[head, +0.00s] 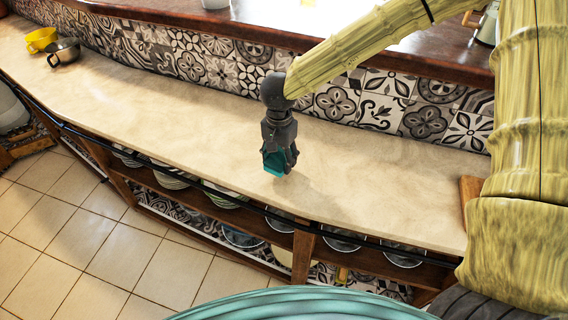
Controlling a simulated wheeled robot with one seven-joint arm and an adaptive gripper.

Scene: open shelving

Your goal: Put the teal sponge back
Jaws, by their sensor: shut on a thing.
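The teal sponge (273,162) is a small teal block in the middle of the head view, near the front edge of the long beige countertop (190,90). My gripper (279,160) points down and is shut on the sponge. The fingers hide part of the sponge. I cannot tell whether the sponge touches the countertop or is held just above it.
Open shelves below the counter hold several plates and bowls (281,222). A wooden board (469,192) lies at the right. The counter on both sides of my gripper is clear.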

